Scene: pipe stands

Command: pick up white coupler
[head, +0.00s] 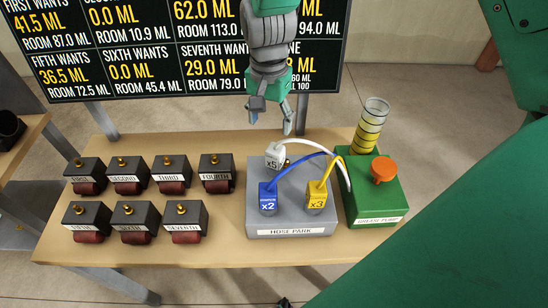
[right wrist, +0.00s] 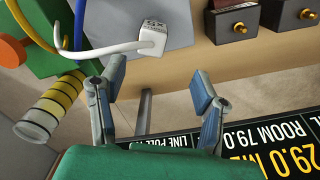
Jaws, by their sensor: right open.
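My right gripper (head: 271,122) is open and empty, above and behind the coupler in the head view. In the right wrist view its spread fingers (right wrist: 158,80) are below the coupler in the picture, apart from it. My left gripper is not in view.
A blue coupler (head: 268,198) and a yellow coupler (head: 317,196) stand in front on the block. The green pump (head: 375,205), with an orange knob and striped cylinder (head: 370,125), is to the right. Several dark labelled boxes (head: 127,175) fill the left. A display board (head: 150,45) stands behind.

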